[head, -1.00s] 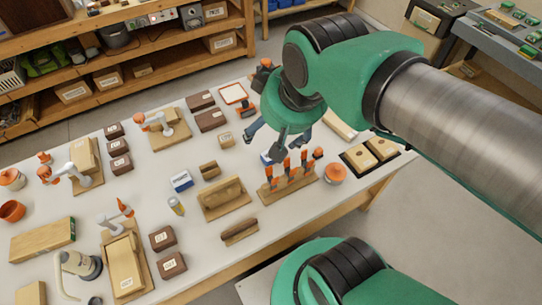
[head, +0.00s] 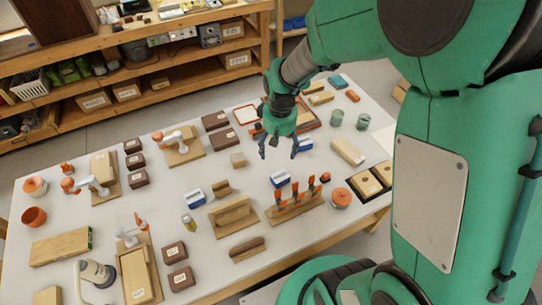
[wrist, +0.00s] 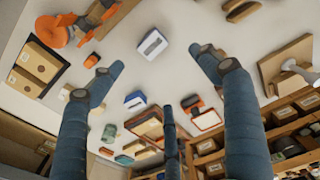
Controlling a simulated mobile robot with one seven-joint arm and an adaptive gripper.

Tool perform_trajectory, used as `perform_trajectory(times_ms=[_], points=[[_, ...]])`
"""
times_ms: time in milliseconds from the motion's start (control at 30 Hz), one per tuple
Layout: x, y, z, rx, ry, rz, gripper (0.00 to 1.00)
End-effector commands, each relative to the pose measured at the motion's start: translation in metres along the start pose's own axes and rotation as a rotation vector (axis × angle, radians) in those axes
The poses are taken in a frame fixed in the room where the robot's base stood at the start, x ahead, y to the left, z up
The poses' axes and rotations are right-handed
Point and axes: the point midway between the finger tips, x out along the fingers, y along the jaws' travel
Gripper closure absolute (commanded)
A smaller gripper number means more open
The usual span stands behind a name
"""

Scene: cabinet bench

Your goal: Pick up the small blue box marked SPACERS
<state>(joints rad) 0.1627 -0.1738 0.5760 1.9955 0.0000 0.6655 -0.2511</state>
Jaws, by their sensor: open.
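Three small blue-and-white boxes stand on the bench in the head view: one at left (head: 195,197), one behind the orange-handled clamps (head: 280,179), and one right of my gripper (head: 303,145). Their lettering is too small to read, so I cannot tell which says SPACERS. My gripper (head: 278,152) hangs open and empty above the bench, pointing down. In the wrist view its fingers (wrist: 160,70) are spread wide. One box with a pale labelled top (wrist: 152,44) shows between the fingertips, and another blue-and-white box (wrist: 135,99) lies lower. Nothing is between the fingers in contact.
A wooden rack of orange-handled clamps (head: 293,203) stands close in front of the middle box. A wooden block (head: 347,151) lies right, and a small cardboard box (head: 238,160) left of my gripper. Dark boxes (head: 215,121) and a red-framed tray (head: 246,114) are behind.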

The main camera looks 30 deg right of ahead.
Motion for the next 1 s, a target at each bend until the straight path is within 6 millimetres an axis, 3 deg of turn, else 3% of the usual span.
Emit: perform_trajectory(times_ms=[100,300,800,1000], points=[[0.032,0.009,-0.002,-0.007,-0.041,-0.010,0.23],[0.062,0.016,-0.002,-0.016,-0.071,-0.019,0.23],[0.070,0.017,-0.001,-0.018,-0.076,-0.020,0.23],[0.086,0.016,0.000,-0.018,-0.077,-0.020,0.23]])
